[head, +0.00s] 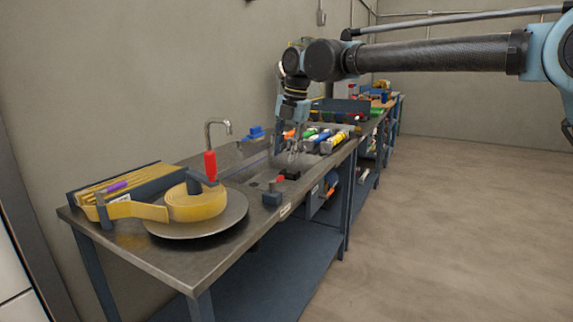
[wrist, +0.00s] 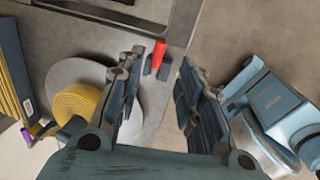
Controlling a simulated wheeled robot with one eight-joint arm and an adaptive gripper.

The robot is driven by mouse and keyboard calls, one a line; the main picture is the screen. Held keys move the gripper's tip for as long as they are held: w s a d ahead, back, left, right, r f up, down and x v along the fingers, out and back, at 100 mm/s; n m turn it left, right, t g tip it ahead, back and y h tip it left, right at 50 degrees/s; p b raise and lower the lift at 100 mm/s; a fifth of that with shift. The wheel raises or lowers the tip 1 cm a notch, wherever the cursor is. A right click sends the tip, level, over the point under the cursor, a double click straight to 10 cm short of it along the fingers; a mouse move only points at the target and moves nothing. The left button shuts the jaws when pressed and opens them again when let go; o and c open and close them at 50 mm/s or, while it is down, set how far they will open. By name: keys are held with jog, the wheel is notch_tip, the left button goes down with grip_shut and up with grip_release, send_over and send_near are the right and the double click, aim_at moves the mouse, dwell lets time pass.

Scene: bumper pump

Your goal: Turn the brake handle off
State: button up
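A red upright handle (head: 210,165) stands beside the yellow roll (head: 195,203) on the round metal plate (head: 200,230) in the head view. A smaller red piece (head: 279,179) shows near a dark block (head: 272,195) by the bench's front edge. In the wrist view, a red handle (wrist: 159,54) with dark parts at its base lies beyond and between my fingers; I cannot tell which red piece it is. My gripper (head: 294,153) hangs over the sink area. In the wrist view its fingers (wrist: 160,75) are wide apart, with nothing held.
A tray of yellow strips (head: 125,185) sits at the bench's near left. A faucet (head: 217,127) stands at the back. Several coloured tools (head: 325,138) lie behind my gripper. The floor (head: 430,220) to the right of the bench is clear.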

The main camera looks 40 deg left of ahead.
jog(key=shift+w+d+r, duration=0.1)
jog(key=shift+d+r, duration=0.1)
jog(key=shift+r, duration=0.9)
jog(key=shift+w+d+r, duration=0.1)
jog(key=shift+d+r, duration=0.1)
jog(key=shift+r, duration=0.85)
jog(key=shift+w, duration=0.1)
